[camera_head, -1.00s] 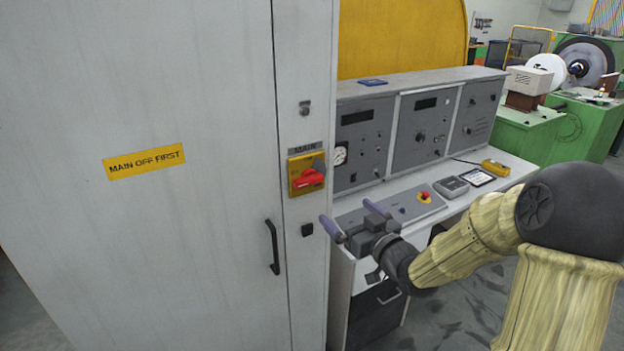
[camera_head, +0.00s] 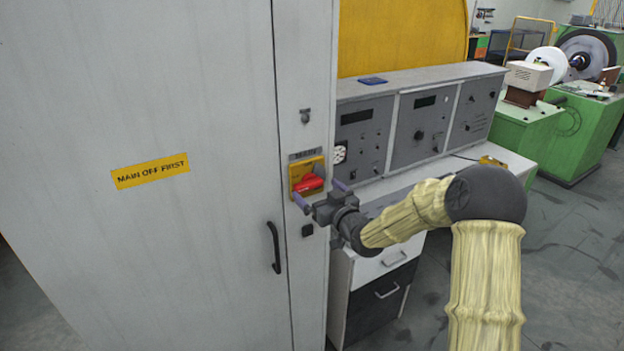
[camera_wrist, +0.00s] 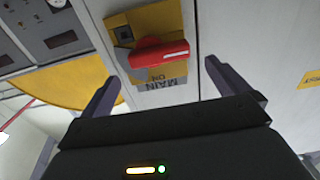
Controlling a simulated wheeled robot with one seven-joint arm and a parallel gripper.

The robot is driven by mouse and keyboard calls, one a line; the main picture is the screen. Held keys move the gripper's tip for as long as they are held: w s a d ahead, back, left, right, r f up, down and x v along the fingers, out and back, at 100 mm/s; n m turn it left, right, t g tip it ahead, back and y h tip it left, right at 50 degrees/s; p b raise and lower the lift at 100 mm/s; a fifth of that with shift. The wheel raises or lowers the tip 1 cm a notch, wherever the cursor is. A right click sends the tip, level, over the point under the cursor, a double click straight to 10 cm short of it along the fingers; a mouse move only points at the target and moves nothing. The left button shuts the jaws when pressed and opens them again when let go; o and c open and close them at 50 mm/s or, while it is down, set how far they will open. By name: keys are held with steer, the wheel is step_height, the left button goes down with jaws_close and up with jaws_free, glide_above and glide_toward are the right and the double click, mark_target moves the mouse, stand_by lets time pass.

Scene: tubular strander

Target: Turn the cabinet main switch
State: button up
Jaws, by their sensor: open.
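The main switch is a red rotary handle (camera_head: 309,184) on a yellow plate (camera_head: 296,170), set on the narrow right-hand panel of the grey cabinet (camera_head: 200,240). In the wrist view the red handle (camera_wrist: 158,52) shows on its yellow plate (camera_wrist: 158,18), with a "MAIN" label beside it. My gripper (camera_head: 321,194) is open and empty, just in front of and slightly below the switch. In the wrist view its two fingers (camera_wrist: 168,85) lie on either side of the handle's line, with the handle beyond the tips. I see no contact.
A black door handle (camera_head: 273,247) and a small black latch (camera_head: 307,230) are on the cabinet below the switch. A control desk (camera_head: 420,125) with dials stands close on the right. A "MAIN OFF FIRST" sign (camera_head: 150,171) is on the door.

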mark_target(311, 184)
steer(key=p+x, duration=0.1)
steer(key=x, duration=0.3)
steer(key=c, duration=1)
